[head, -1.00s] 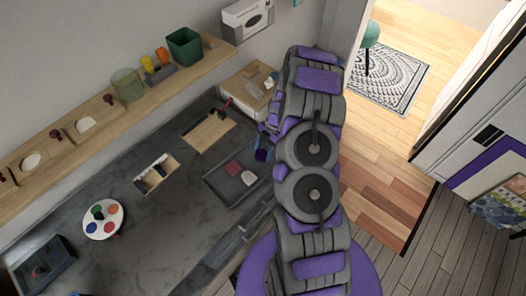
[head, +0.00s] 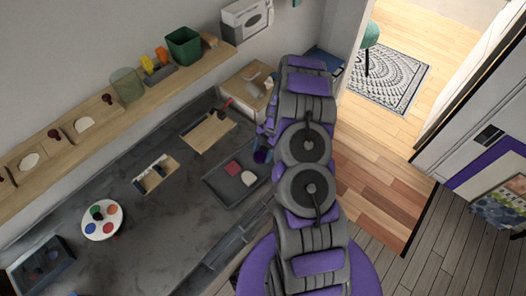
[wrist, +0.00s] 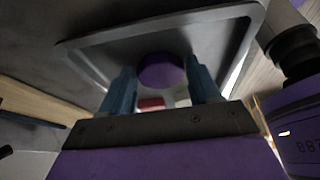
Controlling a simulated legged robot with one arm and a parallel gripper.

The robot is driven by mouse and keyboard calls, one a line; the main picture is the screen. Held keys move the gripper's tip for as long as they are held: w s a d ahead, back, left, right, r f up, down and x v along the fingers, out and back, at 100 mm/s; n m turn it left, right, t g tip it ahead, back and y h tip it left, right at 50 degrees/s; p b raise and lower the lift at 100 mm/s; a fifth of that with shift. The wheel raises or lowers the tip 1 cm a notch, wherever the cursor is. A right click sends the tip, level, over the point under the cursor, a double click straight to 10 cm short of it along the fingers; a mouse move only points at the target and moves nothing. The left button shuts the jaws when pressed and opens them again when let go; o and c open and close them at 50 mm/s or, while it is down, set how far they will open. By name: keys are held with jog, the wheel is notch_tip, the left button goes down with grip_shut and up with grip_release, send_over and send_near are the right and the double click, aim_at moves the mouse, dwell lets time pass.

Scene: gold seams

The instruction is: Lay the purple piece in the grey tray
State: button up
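The purple piece (wrist: 161,72) is round and dark. In the wrist view it fills the gap between the two blue fingertips of my gripper (wrist: 161,65), which look closed on its sides. In the head view the purple piece (head: 261,157) shows beside the blue fingers, over the upper right corner of the grey tray (head: 215,187). Whether it touches the tray floor is hard to tell. The tray's rim (wrist: 160,25) also shows in the wrist view. A red piece (head: 232,168) and a whitish piece (head: 249,178) lie in the tray.
A wooden board (head: 208,131) and a small wooden box (head: 156,174) stand left of the tray. A round palette (head: 103,219) and a dark tray (head: 42,265) lie farther left. A wooden shelf (head: 70,141) runs along the wall. Dark counter is bare between them.

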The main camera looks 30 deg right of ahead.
jog(key=o, duration=0.3)
jog(key=shift+r, duration=0.1)
jog(key=p+v, duration=0.1)
jog(key=v, duration=1)
notch_tip(320, 180, up, 10)
jog(key=m, duration=0.3)
send_over(257, 158)
jog(key=s+a+r+m+h, duration=0.1)
jog(key=s+a+r+m, duration=0.3)
jog(key=s+a+r, duration=0.5)
jog(key=s+a+r+m+h, duration=0.1)
jog(key=s+m, duration=0.3)
jog(key=s, duration=0.4)
jog(key=s+a+r+m+h, duration=0.1)
jog(key=s+r+m, duration=0.3)
jog(key=s, duration=0.3)
jog(key=s+a+r+m+h, duration=0.1)
jog(key=s+r+m, duration=0.2)
jog(key=s+m, duration=0.2)
jog(key=shift+s+a+r+m+g, duration=0.1)
jog(key=shift+s+a+m+g, duration=0.1)
jog(key=shift+s, duration=0.7)
jog(key=shift+s+a+m+g, duration=0.1)
jog(key=shift+s+a+m, duration=0.1)
jog(key=shift+s, duration=0.7)
